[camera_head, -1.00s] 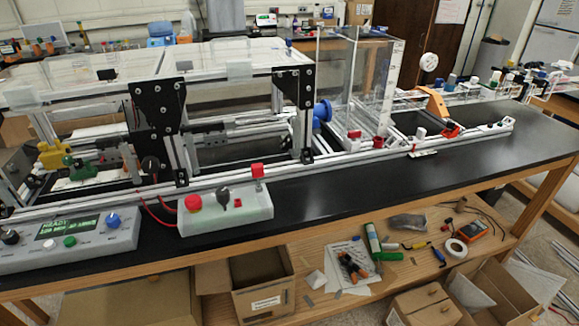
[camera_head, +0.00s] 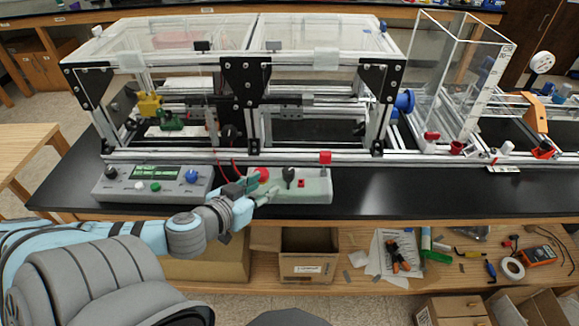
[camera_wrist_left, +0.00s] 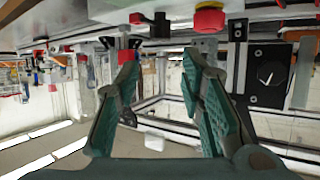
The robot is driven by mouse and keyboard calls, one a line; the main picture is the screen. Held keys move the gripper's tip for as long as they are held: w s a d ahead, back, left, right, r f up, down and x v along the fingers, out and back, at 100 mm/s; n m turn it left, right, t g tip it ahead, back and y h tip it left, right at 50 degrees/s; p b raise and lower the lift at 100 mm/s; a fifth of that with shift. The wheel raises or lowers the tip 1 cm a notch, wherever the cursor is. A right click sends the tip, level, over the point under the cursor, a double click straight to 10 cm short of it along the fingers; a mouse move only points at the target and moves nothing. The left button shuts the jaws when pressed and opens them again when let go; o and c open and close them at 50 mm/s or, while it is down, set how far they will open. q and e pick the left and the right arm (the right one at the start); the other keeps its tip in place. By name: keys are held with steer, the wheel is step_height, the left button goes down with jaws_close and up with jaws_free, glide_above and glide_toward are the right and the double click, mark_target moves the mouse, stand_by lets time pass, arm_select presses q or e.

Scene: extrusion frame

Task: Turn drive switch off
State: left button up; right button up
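The pale control box (camera_head: 318,194) sits at the bench front. It carries a red mushroom button (camera_head: 262,175), a black rotary knob (camera_head: 288,176) and a small red switch (camera_head: 301,183). I cannot read which control is the drive switch. My left gripper (camera_head: 262,187) is at the box's left end, near the red button, partly covering that end. In the left wrist view my left gripper (camera_wrist_left: 162,72) has its green fingers spread with nothing between them. The red button (camera_wrist_left: 209,18) and black knob (camera_wrist_left: 160,26) show beyond the fingertips. My right gripper is out of view.
A grey console (camera_head: 150,188) with a green display stands left of the box. The aluminium extrusion frame (camera_head: 200,158) runs close behind. Red wires (camera_head: 222,176) lie between console and box. The black bench top (camera_head: 400,185) is clear to the right.

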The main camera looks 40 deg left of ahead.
arm_select(q)
steer(key=b, duration=0.5)
glide_toward(288, 171)
steer(key=w+f, duration=0.2)
steer(key=x, duration=0.2)
steer(key=b+x, duration=0.1)
steer(key=x, duration=0.1)
steer(key=b+x, duration=0.1)
steer(key=x, duration=0.2)
steer(key=shift+w+a+r, duration=0.15)
steer(key=shift+a+r, duration=0.05)
steer(key=shift+r, duration=0.2)
steer(key=shift+w+f, duration=0.2)
steer(key=shift+w, duration=0.45)
jaws_close()
